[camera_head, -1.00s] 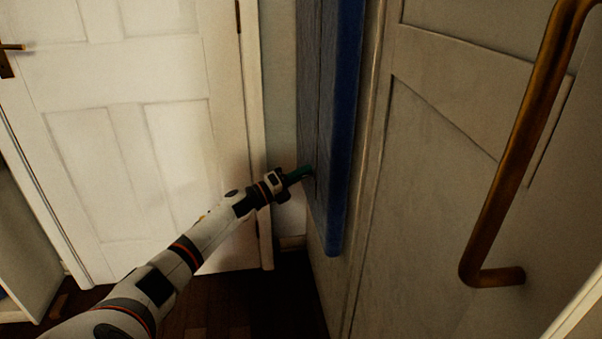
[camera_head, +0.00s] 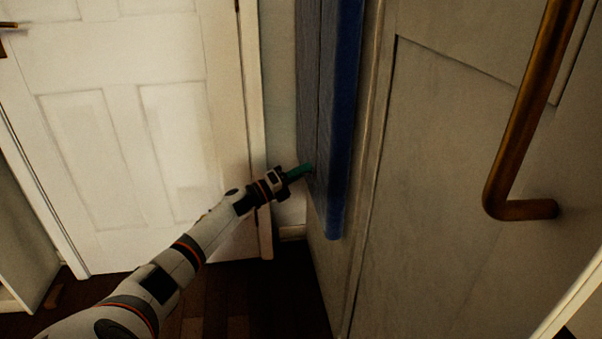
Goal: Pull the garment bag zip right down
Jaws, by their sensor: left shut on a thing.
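The blue garment bag (camera_head: 343,120) hangs flat against the side of a pale wardrobe, its bottom edge above the floor. A dark zip line runs down its face. My left gripper (camera_head: 305,170) reaches in from the left, with its green fingertips at the zip line in the lower part of the bag. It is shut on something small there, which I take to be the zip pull. The pull itself is too small and hidden by the fingers to make out. My right gripper is not in view.
The wardrobe door (camera_head: 460,150) with a long brass handle (camera_head: 525,120) fills the right side, close to the bag. A white panelled door (camera_head: 120,130) stands behind my left arm. Dark wooden floor (camera_head: 250,300) shows below, clear under the bag.

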